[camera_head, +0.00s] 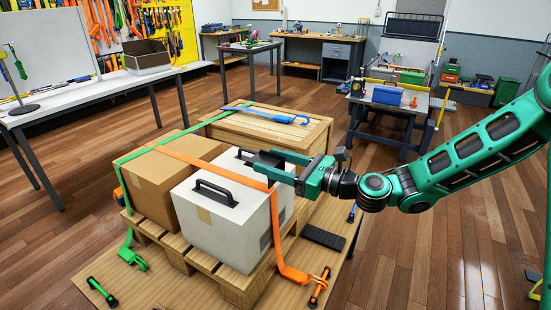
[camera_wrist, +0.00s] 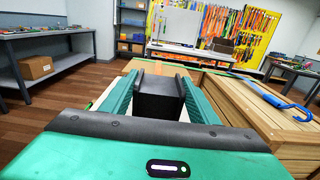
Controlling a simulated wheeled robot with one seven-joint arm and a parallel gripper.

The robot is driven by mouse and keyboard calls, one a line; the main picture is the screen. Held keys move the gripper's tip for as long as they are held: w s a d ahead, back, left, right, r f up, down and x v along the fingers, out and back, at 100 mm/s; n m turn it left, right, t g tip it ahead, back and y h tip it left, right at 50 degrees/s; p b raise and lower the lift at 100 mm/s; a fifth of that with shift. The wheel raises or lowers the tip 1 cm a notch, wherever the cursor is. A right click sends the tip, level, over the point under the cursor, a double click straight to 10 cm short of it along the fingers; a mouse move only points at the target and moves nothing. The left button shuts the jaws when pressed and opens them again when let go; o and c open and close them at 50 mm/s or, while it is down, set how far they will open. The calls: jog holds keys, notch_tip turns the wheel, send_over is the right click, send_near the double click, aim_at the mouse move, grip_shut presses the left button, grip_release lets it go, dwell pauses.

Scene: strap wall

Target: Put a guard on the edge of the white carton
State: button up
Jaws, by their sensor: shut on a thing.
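The white carton (camera_head: 210,232) stands on a wooden pallet, with a black handle (camera_head: 216,193) on its top. An orange strap (camera_head: 200,160) crosses the top and hangs down its right side to a buckle. My gripper (camera_head: 284,169) is above the carton's back right part, shut on a black edge guard (camera_head: 266,159). The guard also shows between my jaws in the wrist view (camera_wrist: 158,99). I cannot tell whether it touches the carton. Another flat black piece (camera_head: 323,237), perhaps a guard, lies on the wooden base right of the carton.
A brown carton (camera_head: 160,180) stands left of the white one. A green strap (camera_head: 150,150) crosses the load. Ratchets lie on the base edges. Floor to the right is clear.

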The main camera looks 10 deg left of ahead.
aim_at(272, 192)
jog(key=f, duration=0.9)
jog(key=shift+w+a, duration=0.15)
jog(key=shift+a, duration=0.2)
dwell(0.3)
jog(key=o, duration=1.1)
